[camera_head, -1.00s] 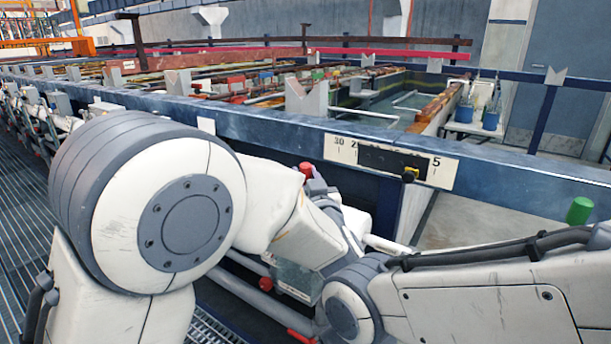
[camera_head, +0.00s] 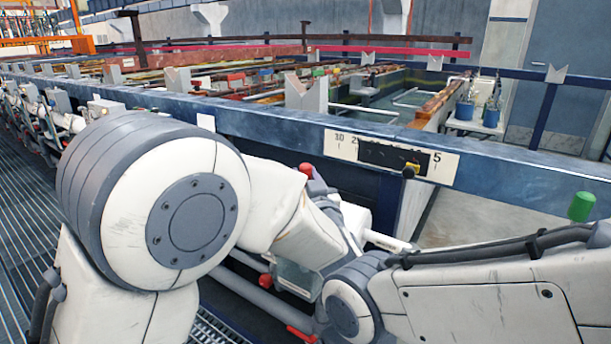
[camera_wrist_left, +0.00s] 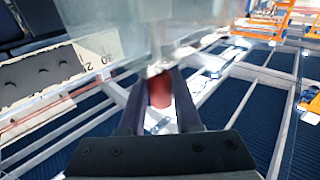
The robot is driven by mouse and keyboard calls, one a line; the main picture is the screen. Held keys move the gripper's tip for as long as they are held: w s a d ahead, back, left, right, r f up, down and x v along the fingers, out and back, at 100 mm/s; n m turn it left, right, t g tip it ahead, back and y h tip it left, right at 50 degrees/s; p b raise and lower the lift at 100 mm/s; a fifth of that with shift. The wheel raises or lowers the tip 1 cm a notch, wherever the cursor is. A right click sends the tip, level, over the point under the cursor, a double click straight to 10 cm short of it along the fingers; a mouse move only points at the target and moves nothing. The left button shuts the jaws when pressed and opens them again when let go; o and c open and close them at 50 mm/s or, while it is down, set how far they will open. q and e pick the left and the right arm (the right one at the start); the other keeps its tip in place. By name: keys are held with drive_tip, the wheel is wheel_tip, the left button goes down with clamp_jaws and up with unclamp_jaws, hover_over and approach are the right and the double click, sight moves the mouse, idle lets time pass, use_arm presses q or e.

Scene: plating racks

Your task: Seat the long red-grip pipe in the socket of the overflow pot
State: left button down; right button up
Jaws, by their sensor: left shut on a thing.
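In the left wrist view, the dark fingers of my left gripper (camera_wrist_left: 160,84) are shut on the red grip (camera_wrist_left: 160,92) of the pipe. A pale grey, blurred, partly see-through body (camera_wrist_left: 130,35) lies across the top of that view, just past the fingertips. I cannot tell whether it is the overflow pot. In the head view my left arm hides the fingertips, and a red piece (camera_head: 306,169) shows just behind its forearm. The pipe's far end and the socket cannot be made out. My right arm enters from the right; its gripper is not seen.
The blue tank rim (camera_head: 270,122) crosses the head view, with a numbered plate (camera_head: 341,146) on its front. A green cylinder (camera_head: 581,207) stands at the right. A clear box (camera_head: 298,279) and red-ended pipes (camera_head: 266,282) lie below my arms. Grating floor is at left.

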use_arm(q)
drive_tip(key=shift+f+b, duration=0.95)
drive_tip(key=shift+f, duration=0.5)
use_arm(e)
drive_tip(key=shift+f, duration=1.05)
use_arm(q)
drive_tip(key=c, duration=0.5)
unclamp_jaws()
